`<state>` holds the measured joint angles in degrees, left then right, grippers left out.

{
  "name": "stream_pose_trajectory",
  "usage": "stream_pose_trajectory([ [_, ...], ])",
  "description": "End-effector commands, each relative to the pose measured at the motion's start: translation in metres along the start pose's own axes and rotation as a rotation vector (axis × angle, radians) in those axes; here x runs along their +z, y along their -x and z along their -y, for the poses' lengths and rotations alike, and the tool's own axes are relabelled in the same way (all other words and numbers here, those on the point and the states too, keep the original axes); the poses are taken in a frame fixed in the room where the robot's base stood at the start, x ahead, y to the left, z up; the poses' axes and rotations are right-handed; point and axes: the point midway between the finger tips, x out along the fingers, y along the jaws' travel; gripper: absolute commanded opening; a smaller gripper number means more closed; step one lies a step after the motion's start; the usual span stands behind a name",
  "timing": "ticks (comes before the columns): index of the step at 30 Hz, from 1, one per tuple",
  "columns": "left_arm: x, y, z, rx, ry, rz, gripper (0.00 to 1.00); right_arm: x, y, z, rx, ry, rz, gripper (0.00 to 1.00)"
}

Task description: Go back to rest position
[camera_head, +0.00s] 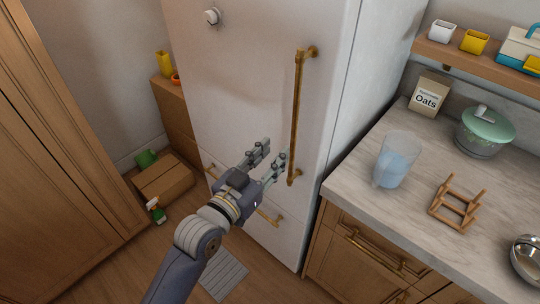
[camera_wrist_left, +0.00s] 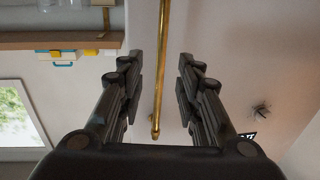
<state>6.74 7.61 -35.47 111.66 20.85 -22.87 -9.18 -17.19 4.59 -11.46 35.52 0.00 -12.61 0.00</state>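My left gripper (camera_head: 270,153) is open and empty in front of the white fridge (camera_head: 240,90), just left of the lower end of its long vertical brass handle (camera_head: 297,115). In the left wrist view, the two fingers of the left gripper (camera_wrist_left: 160,62) are spread apart. The brass handle (camera_wrist_left: 159,95) shows in the gap between them, beyond the fingers; I cannot tell how far. The fridge door looks shut. My right gripper is in neither view.
Right of the fridge, a marble counter (camera_head: 350,205) holds a clear pitcher (camera_head: 396,162), a wooden rack (camera_head: 456,203), a green-lidded pot (camera_head: 485,130) and an oats bag (camera_head: 428,96). A cardboard box (camera_head: 165,182) and a spray bottle (camera_head: 156,210) are on the floor at left.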

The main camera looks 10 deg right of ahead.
Motion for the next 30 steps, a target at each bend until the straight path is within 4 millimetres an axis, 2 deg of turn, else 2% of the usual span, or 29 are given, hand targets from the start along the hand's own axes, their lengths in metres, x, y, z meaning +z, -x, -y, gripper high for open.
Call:
stream_pose_trajectory([
  [16, 0.001, 0.002, 0.000, -0.001, 0.001, 0.001, 0.32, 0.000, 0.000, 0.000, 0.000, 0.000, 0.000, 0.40],
  [19, 0.015, 0.002, 0.005, -0.014, 0.006, 0.024, 0.32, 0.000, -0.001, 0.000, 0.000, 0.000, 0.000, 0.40],
  [20, 0.024, 0.001, 0.009, -0.022, 0.010, 0.039, 0.32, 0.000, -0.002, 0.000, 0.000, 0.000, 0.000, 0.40],
  [23, 0.074, 0.003, 0.026, -0.065, 0.030, 0.118, 0.32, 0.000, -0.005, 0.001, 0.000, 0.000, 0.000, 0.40],
  [26, 0.144, 0.014, 0.046, -0.124, 0.056, 0.230, 0.32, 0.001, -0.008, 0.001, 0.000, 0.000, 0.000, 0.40],
  [30, 0.246, 0.044, 0.069, -0.202, 0.097, 0.393, 0.32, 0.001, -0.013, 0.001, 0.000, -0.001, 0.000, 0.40],
])
